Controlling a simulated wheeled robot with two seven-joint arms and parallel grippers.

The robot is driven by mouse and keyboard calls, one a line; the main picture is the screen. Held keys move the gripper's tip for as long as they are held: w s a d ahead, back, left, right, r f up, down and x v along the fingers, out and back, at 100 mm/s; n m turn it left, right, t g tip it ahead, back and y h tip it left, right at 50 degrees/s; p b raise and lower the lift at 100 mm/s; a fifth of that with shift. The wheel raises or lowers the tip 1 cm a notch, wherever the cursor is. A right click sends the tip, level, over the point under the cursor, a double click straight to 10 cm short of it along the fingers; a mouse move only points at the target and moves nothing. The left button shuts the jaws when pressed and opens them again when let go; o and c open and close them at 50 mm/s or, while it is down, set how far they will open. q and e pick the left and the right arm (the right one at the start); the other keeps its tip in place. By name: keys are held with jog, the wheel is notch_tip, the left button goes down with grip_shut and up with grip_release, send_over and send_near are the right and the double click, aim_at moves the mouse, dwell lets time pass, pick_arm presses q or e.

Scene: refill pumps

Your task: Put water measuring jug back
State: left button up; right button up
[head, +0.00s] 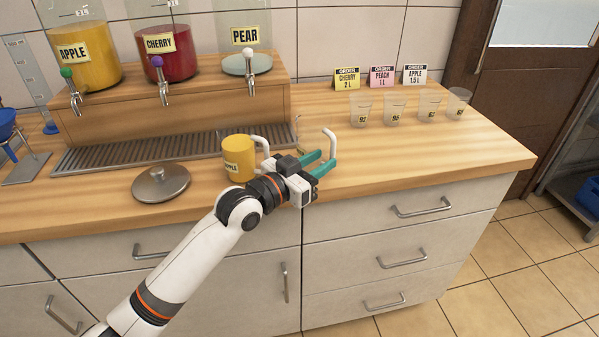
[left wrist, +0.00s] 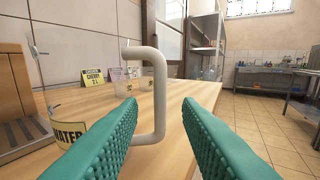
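The water measuring jug is clear. Its "WATER" label (left wrist: 70,133) shows at the left of the left wrist view, and its white handle (left wrist: 158,90) stands upright ahead of my fingers. In the head view the handle (head: 332,146) rises just beyond my left gripper (head: 325,163), and the clear body is hard to make out behind the arm. The gripper's green fingers are apart, one on each side of the handle in the wrist view, not closed on it. My right gripper is out of view.
The yellow apple jug (head: 238,158) stands close left of my gripper. A metal lid (head: 160,183) lies on the counter. Dispensers stand on a wooden riser (head: 180,98) above a drip grate (head: 140,149). Several clear cups (head: 395,107) and order cards (head: 381,76) are at the back right.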

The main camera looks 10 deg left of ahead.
pick_arm(q)
jog(key=v, duration=0.6)
